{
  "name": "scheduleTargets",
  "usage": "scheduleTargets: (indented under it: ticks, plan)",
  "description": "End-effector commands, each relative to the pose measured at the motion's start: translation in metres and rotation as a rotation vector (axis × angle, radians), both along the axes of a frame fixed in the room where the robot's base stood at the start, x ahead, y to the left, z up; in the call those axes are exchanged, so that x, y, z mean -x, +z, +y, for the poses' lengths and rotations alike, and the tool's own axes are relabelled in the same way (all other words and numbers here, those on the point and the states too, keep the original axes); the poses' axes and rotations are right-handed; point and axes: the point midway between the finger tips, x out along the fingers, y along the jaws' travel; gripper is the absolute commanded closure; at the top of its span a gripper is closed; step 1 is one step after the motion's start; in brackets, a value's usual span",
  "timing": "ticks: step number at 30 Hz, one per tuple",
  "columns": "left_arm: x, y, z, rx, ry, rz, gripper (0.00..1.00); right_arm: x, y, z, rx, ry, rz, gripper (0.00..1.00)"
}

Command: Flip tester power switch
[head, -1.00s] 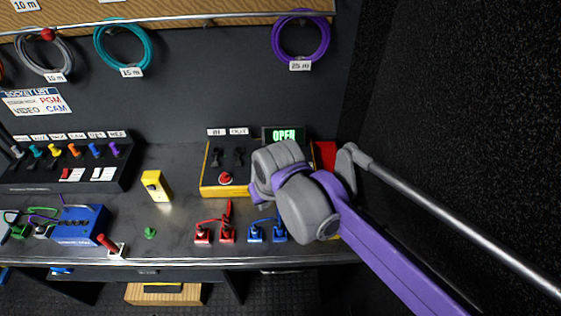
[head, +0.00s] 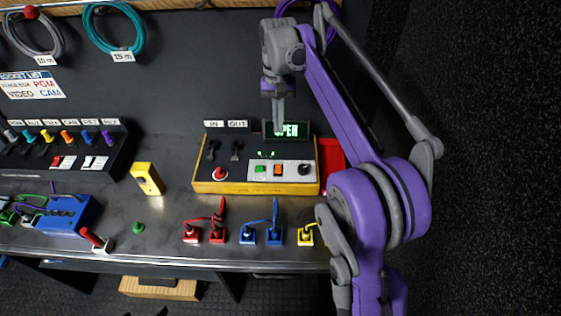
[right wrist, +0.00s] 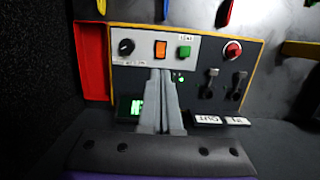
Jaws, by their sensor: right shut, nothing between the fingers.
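The tester is a yellow-edged box (head: 206,187) at the back of the bench, with a dark top and a pale control strip. The strip holds an orange rocker switch (head: 278,170), a green button (head: 260,169) and a black knob (head: 304,169). The orange switch (right wrist: 160,49) looks lit in the right wrist view, beside the green button (right wrist: 184,52). A green display (head: 290,129) reads OPEN. My right gripper (head: 279,127) is shut and empty, pointing down above the tester's rear, partly covering the display. In the wrist view its fingertips (right wrist: 162,73) line up just below the orange switch. My left gripper is out of view.
A red round button (head: 220,173) and two dark levers sit on the tester's left. A red bin (head: 331,160) adjoins its right side. Red, blue and yellow plugs (head: 306,235) stand in front. A yellow box (head: 147,178) is to the left. Coiled cables hang above.

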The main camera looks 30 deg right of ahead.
Motion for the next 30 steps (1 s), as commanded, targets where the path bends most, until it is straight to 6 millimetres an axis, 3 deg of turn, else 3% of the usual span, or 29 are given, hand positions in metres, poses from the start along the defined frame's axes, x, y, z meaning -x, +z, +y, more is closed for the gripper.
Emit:
scheduleTargets:
  ticks: [9, 14, 30]
  plan:
    - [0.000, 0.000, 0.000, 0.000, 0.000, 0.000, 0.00, 0.000, -0.001, 0.000, 0.000, 0.000, 0.000, 1.00]
    - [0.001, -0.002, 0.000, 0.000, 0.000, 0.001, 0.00, 0.002, -0.013, 0.001, 0.000, 0.001, 0.000, 1.00]
    - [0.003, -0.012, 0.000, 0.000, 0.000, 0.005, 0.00, 0.016, -0.117, 0.010, 0.000, 0.002, -0.001, 1.00]
